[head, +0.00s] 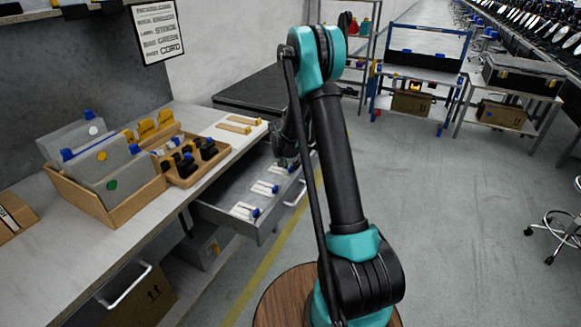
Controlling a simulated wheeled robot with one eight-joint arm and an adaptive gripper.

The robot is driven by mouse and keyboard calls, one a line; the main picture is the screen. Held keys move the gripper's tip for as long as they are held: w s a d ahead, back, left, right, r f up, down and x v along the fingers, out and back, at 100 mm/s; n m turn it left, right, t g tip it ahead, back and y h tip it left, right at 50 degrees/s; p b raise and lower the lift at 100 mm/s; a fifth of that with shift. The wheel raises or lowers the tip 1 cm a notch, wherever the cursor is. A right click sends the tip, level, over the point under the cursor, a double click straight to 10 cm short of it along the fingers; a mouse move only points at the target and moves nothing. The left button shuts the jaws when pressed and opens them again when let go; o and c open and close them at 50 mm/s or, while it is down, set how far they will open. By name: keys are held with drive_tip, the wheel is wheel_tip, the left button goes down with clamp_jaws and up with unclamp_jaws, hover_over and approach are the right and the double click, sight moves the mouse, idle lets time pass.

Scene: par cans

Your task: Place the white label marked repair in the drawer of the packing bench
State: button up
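The drawer (228,197) of the packing bench (75,255) is pulled open. Several white labels lie in it, some with blue ends: one near the front (243,210), one in the middle (264,187) and one farther back (281,168). Two tan-and-white tags (233,128) lie on the bench top above the drawer. No writing can be read on any label, so I cannot tell which is marked repair. My gripper (289,155) is over the far part of the drawer, partly hidden behind my arm. Its fingers are too small and dark to tell whether they are open or hold anything.
On the bench stand a cardboard box of grey cards (105,170) and a tan tray with black and yellow items (185,165). A printed sign (157,32) hangs on the wall. Shelves and a blue-framed workbench (422,75) stand behind.

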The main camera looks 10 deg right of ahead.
drive_tip(key=v, duration=1.2)
drive_tip(key=shift+n, duration=0.9)
drive_tip(key=s+r, duration=0.1)
drive_tip(key=s, duration=0.2)
drive_tip(key=s+d+r, duration=0.1)
drive_tip(key=s, duration=0.2)
drive_tip(key=s+d+r, duration=0.1)
drive_tip(key=s, duration=0.2)
drive_tip(key=shift+s+r, duration=0.1)
drive_tip(key=shift+s, duration=0.1)
drive_tip(key=s+f+n+y, duration=0.1)
drive_tip(key=s+n, duration=0.1)
drive_tip(key=s, duration=1.1)
drive_tip(key=s+d+f+n+y, duration=0.1)
drive_tip(key=s+n, duration=0.2)
drive_tip(key=s, duration=1.1)
drive_tip(key=shift+d+f+t, duration=0.3)
drive_tip(key=shift+f, duration=0.1)
